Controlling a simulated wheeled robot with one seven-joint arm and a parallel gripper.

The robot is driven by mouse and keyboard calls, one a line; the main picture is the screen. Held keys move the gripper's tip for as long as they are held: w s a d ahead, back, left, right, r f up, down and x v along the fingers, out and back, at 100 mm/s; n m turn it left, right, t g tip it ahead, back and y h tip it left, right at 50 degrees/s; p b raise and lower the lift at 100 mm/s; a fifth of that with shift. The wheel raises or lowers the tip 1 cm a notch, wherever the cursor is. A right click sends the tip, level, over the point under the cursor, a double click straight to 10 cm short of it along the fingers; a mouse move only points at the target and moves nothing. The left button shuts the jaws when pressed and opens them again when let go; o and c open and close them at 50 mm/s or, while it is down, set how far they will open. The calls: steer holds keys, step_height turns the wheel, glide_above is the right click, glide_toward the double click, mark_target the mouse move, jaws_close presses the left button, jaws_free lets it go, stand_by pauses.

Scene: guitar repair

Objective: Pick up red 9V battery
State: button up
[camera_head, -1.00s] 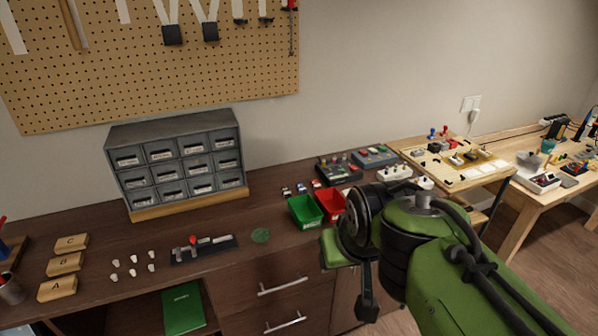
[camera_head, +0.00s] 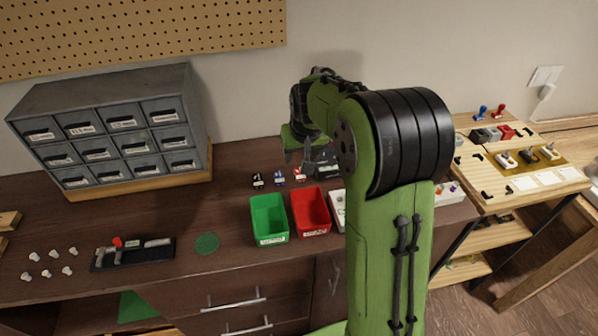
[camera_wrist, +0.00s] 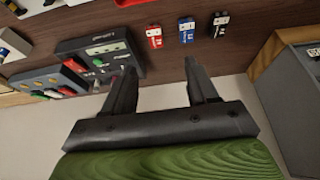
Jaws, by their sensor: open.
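The red 9V battery (camera_head: 299,175) stands on the dark wooden bench behind the red bin, at the right end of a row of three. The blue battery (camera_head: 280,178) and the black battery (camera_head: 258,181) are to its left. My gripper (camera_head: 297,158) is above the bench, just behind the row in the head view. In the wrist view, my gripper (camera_wrist: 161,70) is open with nothing between its fingers. There the red battery (camera_wrist: 154,37) lies beyond the fingertips, apart from them, beside the blue battery (camera_wrist: 187,31) and the black battery (camera_wrist: 221,25).
A green bin (camera_head: 268,238) and a red bin (camera_head: 325,231) stand in front of the batteries. A grey drawer cabinet (camera_head: 75,97) is at left. A dark device with knobs (camera_wrist: 84,52) lies near the fingers. My arm hides part of the bench's right side.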

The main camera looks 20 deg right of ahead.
steer(key=b, duration=0.1)
glide_above(300, 175)
steer(key=s, duration=0.2)
steer(key=f, duration=0.6)
steer(key=shift+a+f, duration=0.15)
steer(key=shift+a, duration=0.25)
steer(key=x, duration=0.3)
steer(key=b+x, duration=0.1)
steer(key=x, duration=0.1)
steer(key=shift+w+d+f+b, duration=0.1)
steer(key=shift+d+f+b, duration=0.15)
steer(key=shift+f+b, duration=0.1)
steer(key=shift+c, duration=0.3)
steer(key=c, duration=1)
